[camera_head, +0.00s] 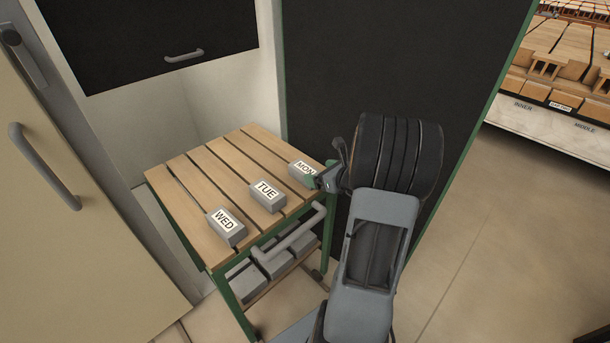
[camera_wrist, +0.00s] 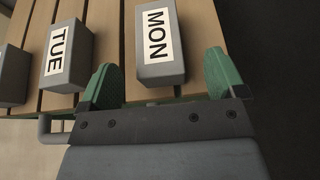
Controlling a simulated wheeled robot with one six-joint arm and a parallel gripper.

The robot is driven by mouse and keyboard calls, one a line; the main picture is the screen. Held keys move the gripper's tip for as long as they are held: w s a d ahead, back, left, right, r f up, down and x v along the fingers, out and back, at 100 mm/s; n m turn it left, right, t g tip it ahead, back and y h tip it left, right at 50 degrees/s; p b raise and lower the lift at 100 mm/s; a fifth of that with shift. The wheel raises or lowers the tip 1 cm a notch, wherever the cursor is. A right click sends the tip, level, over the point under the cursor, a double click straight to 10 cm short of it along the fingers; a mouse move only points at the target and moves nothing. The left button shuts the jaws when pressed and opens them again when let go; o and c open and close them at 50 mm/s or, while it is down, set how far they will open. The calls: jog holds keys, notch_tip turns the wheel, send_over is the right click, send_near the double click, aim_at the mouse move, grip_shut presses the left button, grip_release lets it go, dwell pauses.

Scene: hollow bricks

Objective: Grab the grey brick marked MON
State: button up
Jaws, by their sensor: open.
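The grey brick marked MON (camera_head: 302,172) lies on the slatted wooden top of a small cart, near its right corner. In the wrist view the MON brick (camera_wrist: 159,50) lies ahead of my gripper (camera_wrist: 163,80), its near end reaching between the two green fingertips. The fingers are apart, with a gap on each side of the brick. In the head view my gripper (camera_head: 318,180) is at the cart's right edge beside the brick, and the arm hides part of that area.
Grey bricks marked TUE (camera_head: 267,197) and WED (camera_head: 226,227) lie in a row to the left on the cart top (camera_head: 190,190). A grey handle (camera_head: 290,236) runs along the cart's front. More grey bricks (camera_head: 272,262) sit on its lower shelf. A dark panel (camera_head: 385,60) stands behind.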

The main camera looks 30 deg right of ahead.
aim_at(307, 170)
jog(key=shift+a+x, duration=0.2)
jog(key=shift+x, duration=2.65)
jog(key=shift+c, duration=0.4)
jog(key=c, duration=1.2)
